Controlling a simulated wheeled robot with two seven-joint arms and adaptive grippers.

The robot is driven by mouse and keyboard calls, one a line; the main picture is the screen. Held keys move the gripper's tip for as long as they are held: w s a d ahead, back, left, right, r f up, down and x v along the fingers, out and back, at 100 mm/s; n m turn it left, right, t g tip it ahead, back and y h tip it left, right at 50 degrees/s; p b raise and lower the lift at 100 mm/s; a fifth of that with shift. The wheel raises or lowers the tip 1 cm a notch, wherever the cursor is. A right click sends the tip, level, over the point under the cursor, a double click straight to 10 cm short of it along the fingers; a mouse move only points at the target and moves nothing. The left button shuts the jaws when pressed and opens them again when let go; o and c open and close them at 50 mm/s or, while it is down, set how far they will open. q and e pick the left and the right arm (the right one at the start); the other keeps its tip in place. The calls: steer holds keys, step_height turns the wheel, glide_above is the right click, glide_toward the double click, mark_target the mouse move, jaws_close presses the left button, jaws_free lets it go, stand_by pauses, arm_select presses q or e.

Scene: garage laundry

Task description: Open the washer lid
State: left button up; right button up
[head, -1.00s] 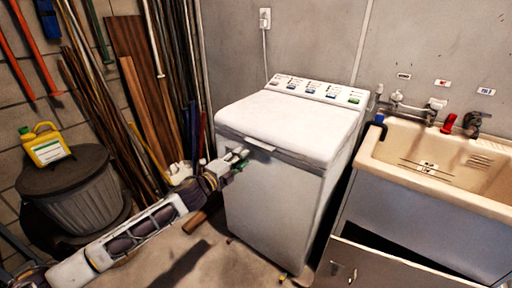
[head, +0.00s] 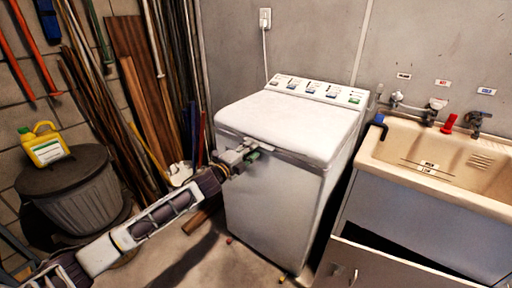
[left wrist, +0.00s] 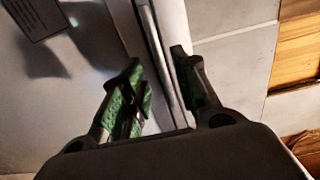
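The white washer (head: 268,200) stands against the back wall, with its lid (head: 290,125) lying shut and level below the control panel. A small handle lip (head: 262,145) sticks out at the lid's front edge. My left gripper (head: 250,154) is at this lip, at the upper front of the washer. In the left wrist view my left gripper (left wrist: 157,60) has its green-padded fingers apart, with the pale lid edge (left wrist: 160,50) running between them. Whether the pads touch it, I cannot tell. My right gripper is not in view.
A beige sink (head: 440,160) stands right of the washer, with a cabinet door (head: 385,266) open below. Left are a lidded grey bin (head: 75,195) with a yellow jug (head: 45,146) on it, and leaning boards (head: 140,80). Some floor in front of the washer is clear.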

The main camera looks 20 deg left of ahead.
arm_select(q)
steer(key=x, duration=0.3)
steer(key=shift+w+d, duration=0.15)
steer(key=shift+w, duration=0.25)
stand_by(0.3)
jaws_close()
